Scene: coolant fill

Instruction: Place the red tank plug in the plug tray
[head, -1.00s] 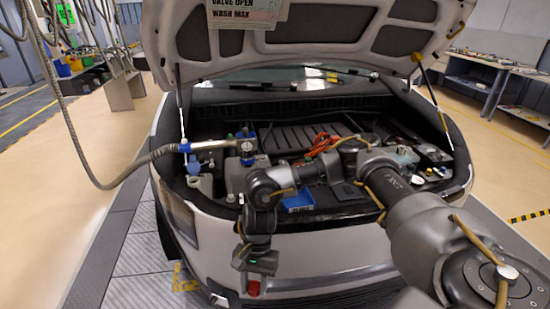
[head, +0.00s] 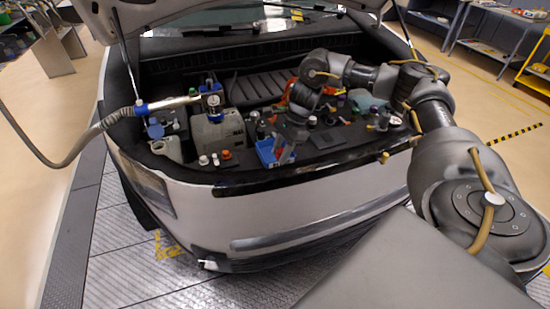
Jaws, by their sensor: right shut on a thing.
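The blue plug tray (head: 265,156) sits at the front edge of the engine bay, right of the pale tank. My right gripper (head: 286,154) points down at the tray's right side, its fingertips over or just inside it. It is shut on the red tank plug. The plug itself is not clearly visible, hidden by the gripper and tray. I cannot tell whether it touches the tray. My left gripper is out of view.
A small orange-red cap (head: 226,155) is in front of that tank. Several small caps and bottles stand right of the tray. The raised hood is overhead.

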